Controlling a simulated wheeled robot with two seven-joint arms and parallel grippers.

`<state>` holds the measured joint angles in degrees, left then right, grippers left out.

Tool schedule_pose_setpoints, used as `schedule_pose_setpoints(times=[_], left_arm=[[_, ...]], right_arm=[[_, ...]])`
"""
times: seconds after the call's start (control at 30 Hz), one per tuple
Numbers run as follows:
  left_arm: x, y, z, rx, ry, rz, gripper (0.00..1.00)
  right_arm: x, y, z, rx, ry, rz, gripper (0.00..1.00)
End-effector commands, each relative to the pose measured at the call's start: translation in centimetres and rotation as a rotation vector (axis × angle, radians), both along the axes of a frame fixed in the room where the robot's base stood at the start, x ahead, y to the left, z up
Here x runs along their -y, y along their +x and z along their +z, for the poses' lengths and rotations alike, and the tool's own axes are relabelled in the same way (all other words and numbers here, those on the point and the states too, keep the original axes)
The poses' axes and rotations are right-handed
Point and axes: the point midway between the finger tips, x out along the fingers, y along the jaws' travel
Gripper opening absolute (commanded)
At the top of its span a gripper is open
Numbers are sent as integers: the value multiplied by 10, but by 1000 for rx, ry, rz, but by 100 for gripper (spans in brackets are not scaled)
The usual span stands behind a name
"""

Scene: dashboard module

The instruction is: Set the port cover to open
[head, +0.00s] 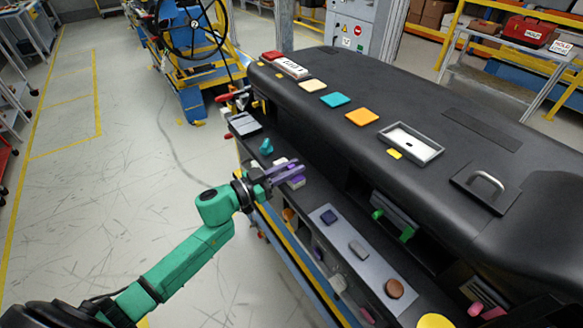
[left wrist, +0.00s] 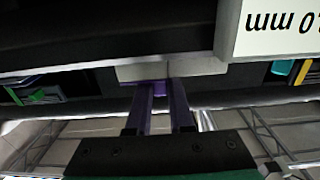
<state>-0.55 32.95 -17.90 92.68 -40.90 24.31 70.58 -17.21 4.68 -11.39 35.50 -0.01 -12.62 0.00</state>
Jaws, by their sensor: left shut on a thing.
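My left gripper (head: 290,172) reaches the front ledge of the black dashboard module (head: 300,110). Its two purple-grey fingers are close together around a small purple tab (left wrist: 159,88), seen in the left wrist view. The tab sits against a light grey piece (left wrist: 190,66), which appears to be the port cover; the fingers hide part of it. In the head view a purple bit (head: 297,182) shows at the fingertips. Whether the cover is open or closed I cannot tell. My right gripper is not in view.
A teal knob (head: 266,146) stands on the ledge just beyond the gripper. A grey panel with a blue, a grey and a brown button (head: 394,288) lies nearer. A green-handled part (head: 405,232) sits in a recess to the right. Open floor lies left of the module.

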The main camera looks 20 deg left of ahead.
Motion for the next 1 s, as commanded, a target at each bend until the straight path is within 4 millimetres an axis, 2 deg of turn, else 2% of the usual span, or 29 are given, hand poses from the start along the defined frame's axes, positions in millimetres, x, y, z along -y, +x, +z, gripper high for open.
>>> schedule_pose_setpoints(times=[0.37, 0.47, 0.7, 1.0], left_arm=[[0, 0, 0, 0, 0, 0, 0], [-7, 7, -1, 1, 2, 0, 0], [-36, 30, -1, 1, 2, 1, 0], [-38, 32, 0, 0, 0, 1, 0]], right_arm=[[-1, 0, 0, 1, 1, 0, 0], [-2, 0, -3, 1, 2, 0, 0], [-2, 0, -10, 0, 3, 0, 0], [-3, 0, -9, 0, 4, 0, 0]])
